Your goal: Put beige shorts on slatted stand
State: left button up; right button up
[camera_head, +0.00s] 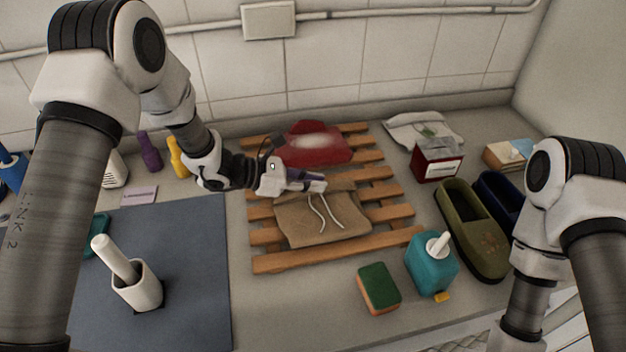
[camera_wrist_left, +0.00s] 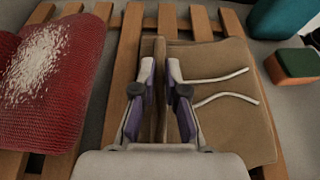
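The beige shorts (camera_head: 320,224) with two white drawstrings lie on the wooden slatted stand (camera_head: 338,260), toward its front. In the left wrist view the shorts (camera_wrist_left: 235,115) lie right of the fingers, their waist edge running up between them. My left gripper (camera_head: 318,183) is at the back edge of the shorts. Its fingers (camera_wrist_left: 160,85) are close together, with a narrow fold of the beige cloth between them. The contact itself is partly hidden by the fingers. My right arm shows at the right, but its gripper is outside the view.
A red mesh bag (camera_head: 314,142) lies on the back of the stand. Right are a red box (camera_head: 437,160), an olive shoe (camera_head: 470,235) and a teal bottle (camera_head: 431,266). A sponge (camera_head: 378,288) is in front. A white cup (camera_head: 137,288) stands on the grey mat (camera_head: 195,255).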

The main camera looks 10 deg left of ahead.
pick_arm(q)
jog(key=o, duration=0.3)
jog(key=shift+r+p, duration=0.3)
jog(key=shift+p, duration=0.05)
jog(key=b+v, duration=0.1)
jog(key=v, duration=1.1)
jog(key=shift+b, duration=0.4)
jog(key=shift+f, duration=0.15)
